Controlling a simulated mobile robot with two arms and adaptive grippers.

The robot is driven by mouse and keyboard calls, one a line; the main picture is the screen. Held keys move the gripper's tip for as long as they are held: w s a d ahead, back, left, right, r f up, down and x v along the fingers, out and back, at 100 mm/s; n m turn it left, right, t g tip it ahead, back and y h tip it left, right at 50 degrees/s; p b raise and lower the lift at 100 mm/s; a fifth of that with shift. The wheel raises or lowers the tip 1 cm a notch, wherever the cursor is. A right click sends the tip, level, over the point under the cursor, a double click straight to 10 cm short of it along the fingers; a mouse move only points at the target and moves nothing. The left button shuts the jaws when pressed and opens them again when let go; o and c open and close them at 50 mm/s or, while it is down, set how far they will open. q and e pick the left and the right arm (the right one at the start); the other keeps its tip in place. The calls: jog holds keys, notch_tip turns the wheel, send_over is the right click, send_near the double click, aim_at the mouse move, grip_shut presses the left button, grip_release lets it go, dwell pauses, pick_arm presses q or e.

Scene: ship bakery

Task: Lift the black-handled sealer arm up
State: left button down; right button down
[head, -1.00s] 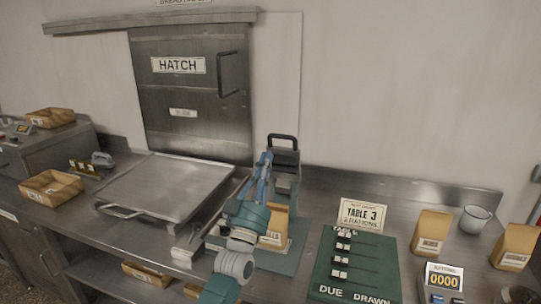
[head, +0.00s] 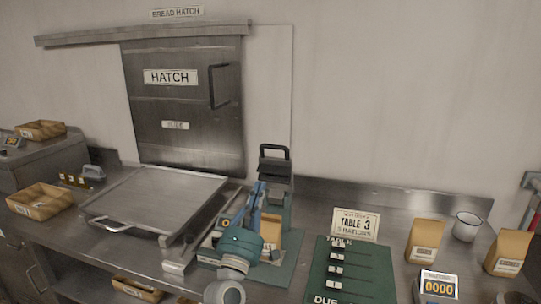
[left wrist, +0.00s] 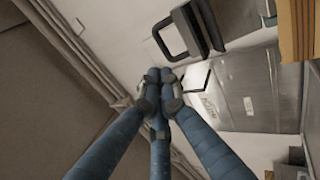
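The sealer (head: 280,190) stands on the counter in the head view, with a green base and a raised grey head. Its black handle (head: 274,150) is a loop at the top; it also shows in the left wrist view as a black loop (left wrist: 168,42). My left gripper (head: 258,190) is in front of the sealer, with its tips below the handle. In the left wrist view my left gripper's fingertips (left wrist: 160,76) are together with nothing seen between them, apart from the handle. My right gripper is not in view.
A paper bag (head: 270,230) stands at the sealer, partly behind my gripper. A metal tray (head: 155,197) lies to the left, below the hatch (head: 183,100). A green board (head: 340,270), a Table 3 sign (head: 354,224), bags and a white mug (head: 466,227) are to the right.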

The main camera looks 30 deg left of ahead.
aim_at(273, 146)
pick_arm(q)
jog(key=p+x, duration=0.4)
jog(key=x, duration=0.8)
jog(key=shift+w+a+r, duration=0.15)
jog(key=shift+w+r, duration=0.05)
jog(key=shift+w, duration=0.1)
